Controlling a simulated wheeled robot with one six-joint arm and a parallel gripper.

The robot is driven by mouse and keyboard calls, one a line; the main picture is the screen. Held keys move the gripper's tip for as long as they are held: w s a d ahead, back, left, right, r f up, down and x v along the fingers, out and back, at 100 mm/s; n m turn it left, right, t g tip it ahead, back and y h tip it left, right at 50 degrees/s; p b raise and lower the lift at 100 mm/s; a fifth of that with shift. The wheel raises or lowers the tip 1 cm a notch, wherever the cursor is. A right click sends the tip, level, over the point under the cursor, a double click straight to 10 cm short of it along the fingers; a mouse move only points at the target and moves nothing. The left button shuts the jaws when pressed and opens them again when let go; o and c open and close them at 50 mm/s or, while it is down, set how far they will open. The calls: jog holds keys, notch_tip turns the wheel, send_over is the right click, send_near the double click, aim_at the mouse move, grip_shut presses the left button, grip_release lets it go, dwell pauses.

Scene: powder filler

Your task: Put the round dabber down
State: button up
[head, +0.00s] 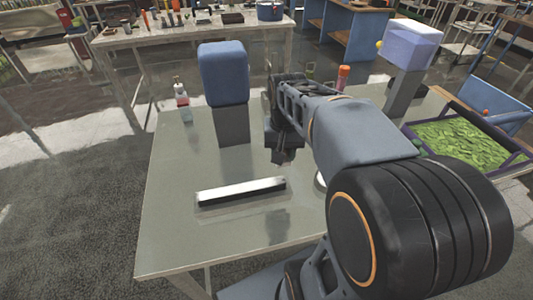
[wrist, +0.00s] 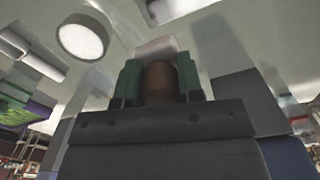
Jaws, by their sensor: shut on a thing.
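My gripper (head: 283,156) points down over the middle of the grey table (head: 178,238). In the wrist view my gripper (wrist: 159,85) has its green fingers shut on the round dabber (wrist: 159,80). The dabber shows as a brown rounded piece between the fingers, with a pale blurred part beyond it. In the head view the dabber is too small and dark to make out at the fingertips. I cannot tell whether its lower end touches the table.
A black-and-white bar (head: 240,192) lies in front of my gripper. A white round object (wrist: 82,37) is nearby, mostly hidden behind my arm in the head view. A blue rounded block (head: 223,72) on a grey stand is behind. A tray of green pieces (head: 462,145) is right.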

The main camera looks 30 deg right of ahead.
jog(key=w+f, duration=0.2)
jog(key=w, duration=0.1)
jog(key=w+f, duration=0.2)
jog(key=w, duration=0.1)
jog(key=w+d+f+p, duration=0.1)
jog(key=w+f, duration=0.2)
jog(key=shift+w+d, duration=0.1)
jog(key=shift+w, duration=0.1)
jog(key=shift+w+f, duration=0.55)
jog(key=shift+f, duration=0.1)
jog(key=shift+w+d+f, duration=0.1)
jog(key=shift+f, duration=1.55)
